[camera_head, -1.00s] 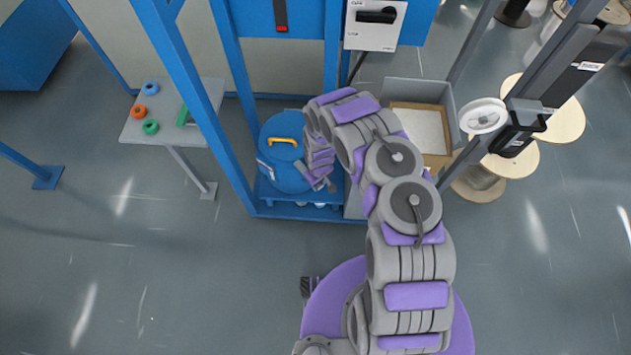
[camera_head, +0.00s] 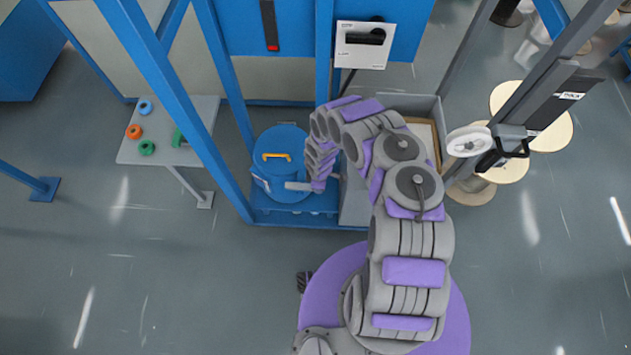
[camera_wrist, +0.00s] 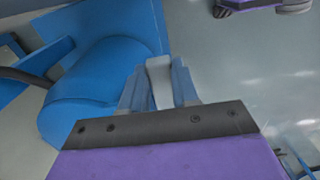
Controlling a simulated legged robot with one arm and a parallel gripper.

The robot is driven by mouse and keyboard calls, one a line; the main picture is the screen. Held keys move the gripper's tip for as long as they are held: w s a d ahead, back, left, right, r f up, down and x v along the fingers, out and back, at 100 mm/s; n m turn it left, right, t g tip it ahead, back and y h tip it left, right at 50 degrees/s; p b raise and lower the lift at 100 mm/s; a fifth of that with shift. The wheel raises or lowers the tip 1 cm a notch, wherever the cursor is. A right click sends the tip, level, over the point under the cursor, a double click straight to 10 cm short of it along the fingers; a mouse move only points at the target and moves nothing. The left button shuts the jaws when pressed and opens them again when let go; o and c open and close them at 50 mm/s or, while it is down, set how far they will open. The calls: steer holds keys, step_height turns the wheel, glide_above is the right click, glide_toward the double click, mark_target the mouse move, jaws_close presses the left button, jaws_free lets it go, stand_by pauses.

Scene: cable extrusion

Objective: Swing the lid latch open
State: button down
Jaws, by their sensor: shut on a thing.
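The blue drum (camera_head: 268,165) stands in the blue frame, its round lid topped by an orange handle (camera_head: 276,156). The drum's curved side also shows in the wrist view (camera_wrist: 95,85). A pale grey latch lever (camera_head: 298,186) sticks out to the right from the drum's front right side. My gripper (camera_head: 313,186) is at the lever's outer end, its fingertips mostly hidden by my arm. In the wrist view my gripper (camera_wrist: 158,90) has its two blue fingers shut on the grey latch lever (camera_wrist: 160,78), one on each side. The lever's hinge is not clear.
Blue posts (camera_head: 222,100) rise left of the drum. A grey bin (camera_head: 412,105) stands behind my arm to the right. A small table (camera_head: 190,150) with coloured rings is at left. Wooden spools (camera_head: 555,130) are at far right. The front floor is clear.

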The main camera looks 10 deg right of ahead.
steer(key=shift+w+n, duration=0.25)
steer(key=shift+n, duration=0.05)
steer(key=c, duration=0.8)
jaws_free()
steer(key=shift+c, duration=0.2)
steer(key=shift+r, duration=0.1)
step_height(320, 180, up, 17)
steer(key=p, duration=1)
